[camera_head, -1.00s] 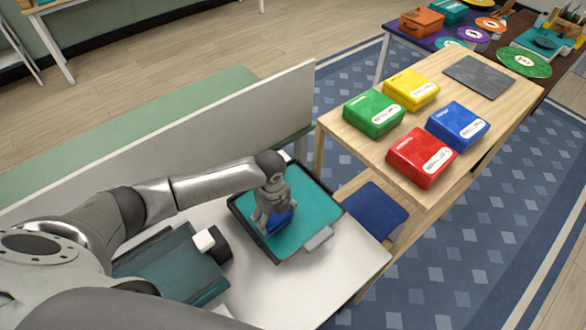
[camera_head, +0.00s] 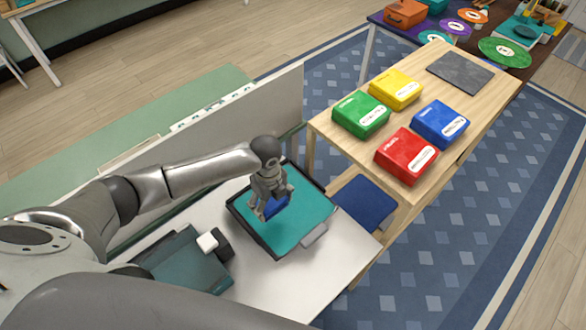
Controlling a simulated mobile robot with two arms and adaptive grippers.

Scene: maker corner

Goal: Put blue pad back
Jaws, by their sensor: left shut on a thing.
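My left gripper (camera_head: 268,211) is shut on a small blue pad (camera_head: 278,206). It holds the pad above a teal tray with a dark rim (camera_head: 252,234), on the white table. The fingers hide part of the pad, and I cannot tell how large the gap to the tray floor is. My right gripper is not in view.
A wooden table (camera_head: 467,103) at the right bears green, yellow, red and blue boxes and a grey slab (camera_head: 459,70). A larger flat blue panel (camera_head: 364,202) sits lower, beside the tray. A white divider (camera_head: 240,119) stands behind my left arm.

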